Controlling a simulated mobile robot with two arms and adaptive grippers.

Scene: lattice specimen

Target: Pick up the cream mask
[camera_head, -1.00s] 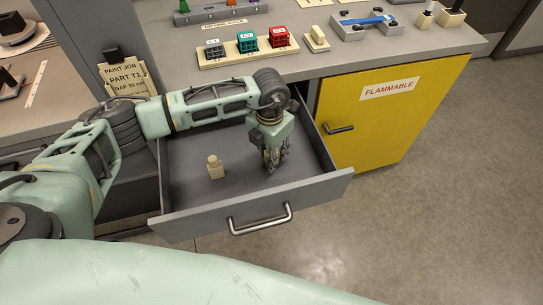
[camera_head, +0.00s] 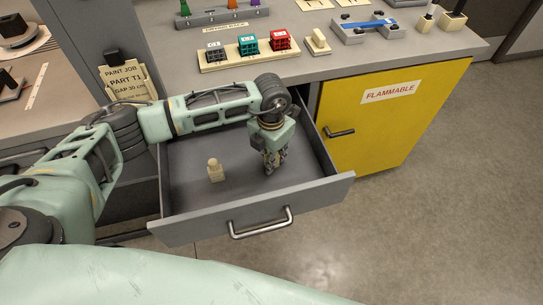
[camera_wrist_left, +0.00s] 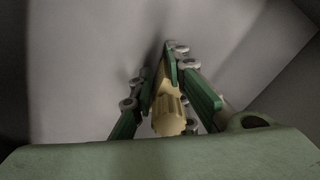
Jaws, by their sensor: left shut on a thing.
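My left gripper (camera_head: 273,160) points down into the right part of the open grey drawer (camera_head: 255,222). Its fingers are shut on a cream mask (camera_wrist_left: 168,112), which shows between the green fingers in the left wrist view as a pale piece with a ribbed round knob. The fingers hide most of the held mask in the head view. A second cream piece (camera_head: 215,171) with a knob on top stands upright in the drawer, left of the gripper and apart from it. My right gripper is in neither view.
The drawer walls surround the gripper, and the counter edge is behind it. A yellow flammable cabinet (camera_head: 388,125) stands to the right. Above, the counter holds a tray of grey, teal and red blocks (camera_head: 248,58) and a blue-barred fixture (camera_head: 372,26).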

